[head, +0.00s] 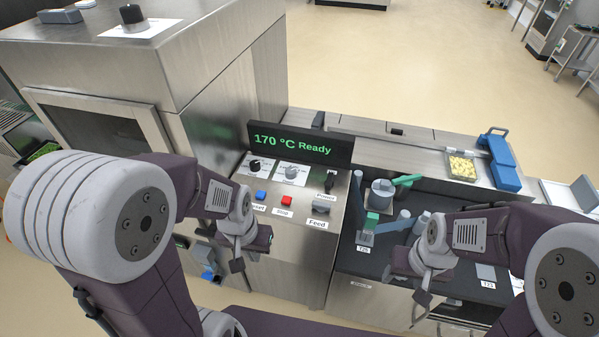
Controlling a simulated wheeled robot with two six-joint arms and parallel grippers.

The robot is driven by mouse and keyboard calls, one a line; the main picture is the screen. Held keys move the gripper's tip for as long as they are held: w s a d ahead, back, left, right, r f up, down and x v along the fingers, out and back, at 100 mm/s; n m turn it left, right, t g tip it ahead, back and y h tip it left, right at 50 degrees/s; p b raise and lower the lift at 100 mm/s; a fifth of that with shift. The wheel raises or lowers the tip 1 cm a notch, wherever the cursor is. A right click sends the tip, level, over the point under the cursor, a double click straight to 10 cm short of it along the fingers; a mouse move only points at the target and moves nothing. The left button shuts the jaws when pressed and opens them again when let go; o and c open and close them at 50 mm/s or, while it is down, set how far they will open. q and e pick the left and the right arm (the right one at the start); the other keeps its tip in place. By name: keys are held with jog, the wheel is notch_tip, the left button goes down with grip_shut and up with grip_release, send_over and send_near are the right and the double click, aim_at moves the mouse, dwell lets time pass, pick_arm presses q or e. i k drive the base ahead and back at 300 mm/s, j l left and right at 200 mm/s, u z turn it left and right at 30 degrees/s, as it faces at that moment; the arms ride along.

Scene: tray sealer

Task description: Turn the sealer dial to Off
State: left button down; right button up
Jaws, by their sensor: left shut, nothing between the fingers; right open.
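The sealer's control panel (288,205) is at the centre of the head view, under a dark display (300,145) reading "170 °C Ready" in green. A black dial (255,164) sits on a white label at the panel's upper left, and a grey dial (291,171) sits on another label to its right. The label lettering and dial settings are too small to read. My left gripper (250,256) is shut and empty, in front of the panel's lower left and apart from the dials. My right gripper (405,284) is open and empty at the dark worktop on the right.
A blue button (261,195), a red button (286,201), a black switch (330,182) and a grey "Feed" control (320,209) crowd the panel. Tools stand on the dark worktop (350,262). A tray of yellow food (461,167) lies on the conveyor at the back right.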

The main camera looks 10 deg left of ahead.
aim_at(255, 165)
jog(key=i+j+u, duration=0.1)
jog(key=u, duration=0.3)
jog(key=i+j+u, duration=0.15)
jog(key=u, duration=0.2)
jog(key=i+j+u, duration=0.15)
jog(key=u, duration=0.25)
jog(key=i+j+u, duration=0.2)
jog(key=u, duration=0.15)
